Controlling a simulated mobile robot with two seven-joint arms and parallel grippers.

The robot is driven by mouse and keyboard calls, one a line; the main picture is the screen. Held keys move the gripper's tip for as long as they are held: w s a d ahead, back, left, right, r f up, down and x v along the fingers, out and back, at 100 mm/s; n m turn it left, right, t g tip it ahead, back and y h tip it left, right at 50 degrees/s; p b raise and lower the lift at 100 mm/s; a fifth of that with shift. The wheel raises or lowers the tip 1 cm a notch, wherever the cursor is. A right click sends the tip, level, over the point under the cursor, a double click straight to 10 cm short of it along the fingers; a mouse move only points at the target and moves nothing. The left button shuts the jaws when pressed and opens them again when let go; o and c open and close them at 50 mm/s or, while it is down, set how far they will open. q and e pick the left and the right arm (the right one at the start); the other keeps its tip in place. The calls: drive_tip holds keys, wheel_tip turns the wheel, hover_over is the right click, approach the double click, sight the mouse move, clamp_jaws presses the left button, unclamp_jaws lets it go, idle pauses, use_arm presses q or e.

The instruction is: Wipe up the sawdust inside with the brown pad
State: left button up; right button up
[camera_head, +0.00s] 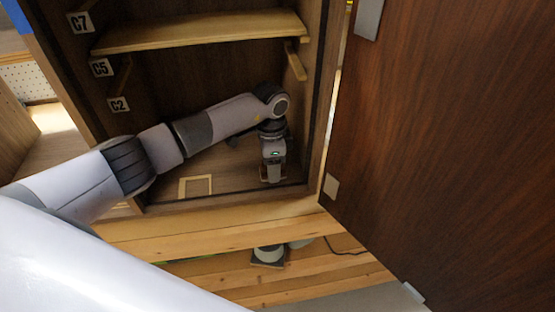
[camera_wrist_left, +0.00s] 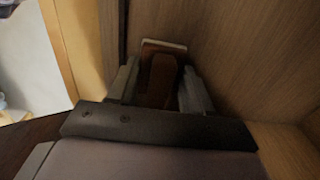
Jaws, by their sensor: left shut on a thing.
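My left gripper (camera_head: 272,172) reaches into the open cabinet (camera_head: 150,150) and points down at the right part of its floor. In the left wrist view, the left gripper (camera_wrist_left: 160,88) is shut on the brown pad (camera_wrist_left: 161,75), which has a pale edge at its far end. The pad is at or close to the cabinet floor; I cannot tell if it touches. I cannot make out any sawdust in either view. My right gripper is not in view.
A pale square outline (camera_head: 195,187) lies on the cabinet floor left of the gripper. A wooden shelf (camera_head: 200,33) spans the cabinet above the arm. The open brown door (camera_head: 450,140) stands on the right. A grey and white object (camera_head: 268,256) is below the cabinet.

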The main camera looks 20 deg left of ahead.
sight(255, 176)
use_arm(q)
drive_tip(key=shift+s+a+f, duration=0.15)
drive_tip(key=shift+s+a, duration=0.45)
drive_tip(key=shift+a, duration=0.3)
drive_tip(key=shift+s+a+f, duration=0.1)
drive_tip(key=shift+s+a, duration=0.45)
drive_tip(key=shift+a, duration=0.35)
drive_tip(key=shift+s+a+r, duration=0.1)
drive_tip(key=shift+s+a, duration=0.55)
drive_tip(key=shift+a, duration=0.35)
drive_tip(key=shift+s+a, duration=0.6)
drive_tip(key=shift+a, duration=0.45)
drive_tip(key=shift+s+a+r, duration=0.1)
drive_tip(key=shift+s+a, duration=0.55)
drive_tip(key=shift+a, duration=0.35)
